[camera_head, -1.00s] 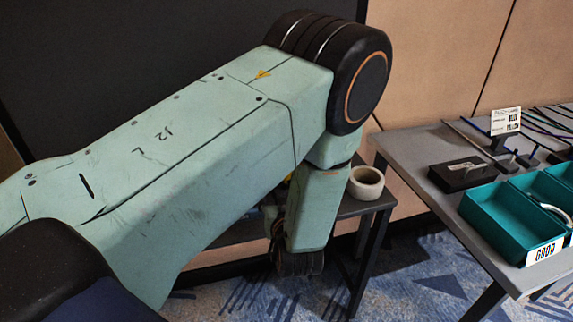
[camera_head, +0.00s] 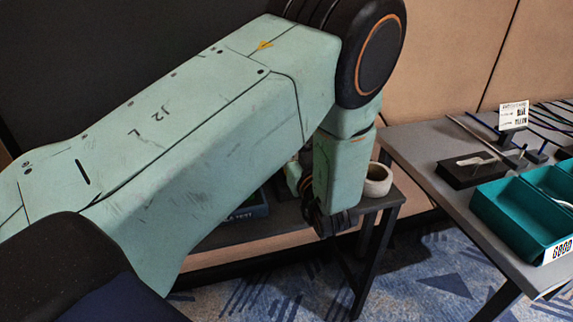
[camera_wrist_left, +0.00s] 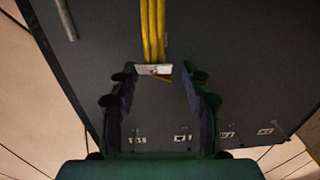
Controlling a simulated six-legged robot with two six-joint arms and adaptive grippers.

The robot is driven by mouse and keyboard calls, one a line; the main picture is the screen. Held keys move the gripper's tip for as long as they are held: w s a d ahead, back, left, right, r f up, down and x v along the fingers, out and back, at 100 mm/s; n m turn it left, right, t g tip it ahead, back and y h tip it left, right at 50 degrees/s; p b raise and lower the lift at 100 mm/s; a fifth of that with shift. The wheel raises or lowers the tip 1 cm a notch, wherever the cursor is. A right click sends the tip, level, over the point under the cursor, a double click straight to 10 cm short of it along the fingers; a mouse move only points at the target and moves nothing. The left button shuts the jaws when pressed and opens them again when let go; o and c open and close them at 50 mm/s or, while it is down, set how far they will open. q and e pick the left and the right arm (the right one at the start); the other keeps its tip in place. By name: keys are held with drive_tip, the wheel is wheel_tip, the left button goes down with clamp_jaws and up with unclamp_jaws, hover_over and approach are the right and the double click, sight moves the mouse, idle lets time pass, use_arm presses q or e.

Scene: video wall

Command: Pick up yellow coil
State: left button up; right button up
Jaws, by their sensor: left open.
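The yellow coil (camera_wrist_left: 153,30) shows in the left wrist view as several yellow strands running down from the top edge. A white tag (camera_wrist_left: 154,69) crosses their lower end. My left gripper (camera_wrist_left: 160,82) is open, with one dark finger on each side. The tag lies near the gap between the fingertips, and I cannot tell how far beyond them it is. Nothing is held. In the head view my left arm hides the coil, and the left gripper is not clearly visible. My right gripper is in neither view.
A tape roll (camera_head: 377,180) sits on a low dark table (camera_head: 394,197) beside my left arm. A dark box (camera_head: 250,207) lies behind the arm. A grey table (camera_head: 420,146) at right holds teal bins (camera_head: 520,222) and a black device (camera_head: 470,170). Patterned carpet lies between.

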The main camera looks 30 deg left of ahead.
use_arm(q)
drive_tip(key=x, duration=0.1)
drive_tip(key=b+x, duration=0.1)
drive_tip(key=x, duration=0.1)
drive_tip(key=shift+w+d+f+b, duration=0.2)
drive_tip(key=shift+f+b, duration=0.05)
drive_tip(key=shift+b, duration=0.05)
drive_tip(key=shift+w+a, duration=0.3)
drive_tip(key=shift+a, duration=0.1)
drive_tip(key=shift+r, duration=0.1)
drive_tip(key=shift+d, duration=0.1)
drive_tip(key=shift+c, duration=1.4)
drive_tip(key=c, duration=0.4)
clamp_jaws()
